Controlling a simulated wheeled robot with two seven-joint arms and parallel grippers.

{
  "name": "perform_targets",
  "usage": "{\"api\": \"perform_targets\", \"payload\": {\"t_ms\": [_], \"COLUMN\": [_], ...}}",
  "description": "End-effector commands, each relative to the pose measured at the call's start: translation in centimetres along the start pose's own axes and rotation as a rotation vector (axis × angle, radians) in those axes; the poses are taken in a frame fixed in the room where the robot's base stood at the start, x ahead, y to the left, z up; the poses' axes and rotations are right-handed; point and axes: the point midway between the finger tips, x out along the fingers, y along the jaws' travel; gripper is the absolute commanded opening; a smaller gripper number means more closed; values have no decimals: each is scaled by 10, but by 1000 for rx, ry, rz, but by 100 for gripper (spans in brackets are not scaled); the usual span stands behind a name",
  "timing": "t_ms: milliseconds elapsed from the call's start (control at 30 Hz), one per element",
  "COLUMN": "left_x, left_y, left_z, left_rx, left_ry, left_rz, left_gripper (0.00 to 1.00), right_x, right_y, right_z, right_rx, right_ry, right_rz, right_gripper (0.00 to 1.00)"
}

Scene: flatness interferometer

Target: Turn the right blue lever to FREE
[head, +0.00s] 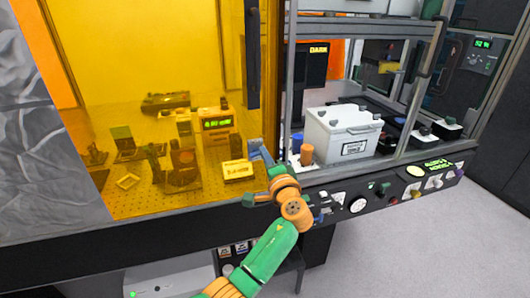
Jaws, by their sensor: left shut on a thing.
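My left arm rises from the bottom centre, and my left gripper (262,160) is in front of the right edge of the amber window. A blue-grey piece shows at its tip; it looks like a blue lever gripped there, but the lever's shape and its FREE mark cannot be made out. Another small blue part (297,143) shows just right of the gripper, behind an orange cylinder (306,154). It is apart from the gripper, and I cannot tell whether it is a lever. My wrist hides part of the front rail. My right gripper is not in view.
A white box (345,136) with dark knobs stands inside the open frame. A dark front rail (338,206) carries a gauge (357,204) and several coloured knobs. The amber window (165,60) closes the left bay. Open floor (410,260) lies at lower right.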

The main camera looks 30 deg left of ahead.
Motion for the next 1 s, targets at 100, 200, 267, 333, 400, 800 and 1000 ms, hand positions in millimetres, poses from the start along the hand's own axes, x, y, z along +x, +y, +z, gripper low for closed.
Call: {"api": "perform_targets", "payload": {"t_ms": [100,200,267,333,400,800,1000], "left_x": [0,0,0,0,0,0,0], "left_y": [0,1,2,2,3,4,4], "left_z": [0,0,0,0,1,1,1], "left_rx": [68,114,136,157,173,198,196], "left_ry": [-1,-1,-1,-1,-1,-1,-1], "left_rz": [1,1,0,0,0,1,1], "left_gripper": [0,0,0,0,0,0,19], "right_x": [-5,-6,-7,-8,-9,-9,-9], "right_y": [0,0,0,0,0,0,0], "right_z": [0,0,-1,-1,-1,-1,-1], "right_rx": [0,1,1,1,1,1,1], "right_ry": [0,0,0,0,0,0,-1], "right_rz": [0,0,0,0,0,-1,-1], "right_gripper": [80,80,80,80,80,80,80]}}
